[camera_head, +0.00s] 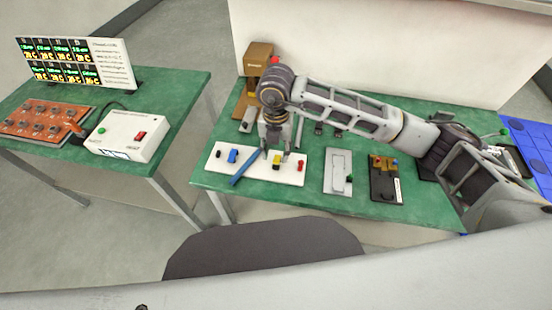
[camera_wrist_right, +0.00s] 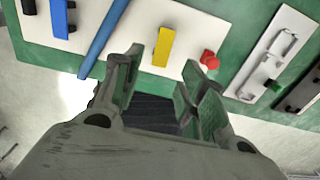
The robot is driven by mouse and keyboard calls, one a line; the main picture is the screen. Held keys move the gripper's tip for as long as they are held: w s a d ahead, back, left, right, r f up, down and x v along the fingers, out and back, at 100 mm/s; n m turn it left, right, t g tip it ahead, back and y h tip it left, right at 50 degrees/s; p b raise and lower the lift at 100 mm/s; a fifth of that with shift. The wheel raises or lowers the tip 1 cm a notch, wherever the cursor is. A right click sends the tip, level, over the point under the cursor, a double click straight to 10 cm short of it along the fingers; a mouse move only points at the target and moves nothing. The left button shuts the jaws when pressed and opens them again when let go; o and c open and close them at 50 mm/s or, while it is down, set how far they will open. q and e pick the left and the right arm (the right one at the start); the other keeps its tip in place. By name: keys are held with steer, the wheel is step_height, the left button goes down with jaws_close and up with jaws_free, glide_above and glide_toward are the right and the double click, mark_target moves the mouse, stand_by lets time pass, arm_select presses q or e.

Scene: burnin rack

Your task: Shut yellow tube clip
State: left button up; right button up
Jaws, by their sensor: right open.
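The yellow tube clip (camera_head: 276,161) stands on a white board (camera_head: 225,169) on the green table. In the right wrist view the yellow clip (camera_wrist_right: 163,46) shows between and beyond my fingertips, with a gap to them. My right gripper (camera_head: 277,149) reaches down over the board near the clip. In the wrist view the right gripper (camera_wrist_right: 165,75) is open, with nothing between its fingers. I cannot tell from these views how far the clip's jaw is open. My left gripper is not in view.
A blue clip (camera_head: 233,156), a long blue bar (camera_head: 245,168) and a red part (camera_head: 300,165) lie on the same board, on either side of the yellow clip. A light grey plate (camera_head: 338,171) and a dark fixture (camera_head: 384,180) stand to the right.

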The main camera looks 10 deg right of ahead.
mark_target(276, 162)
step_height(276, 162, down, 4)
steer(key=shift+f, duration=0.55)
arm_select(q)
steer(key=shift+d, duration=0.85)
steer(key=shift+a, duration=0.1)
arm_select(e)
jaws_close()
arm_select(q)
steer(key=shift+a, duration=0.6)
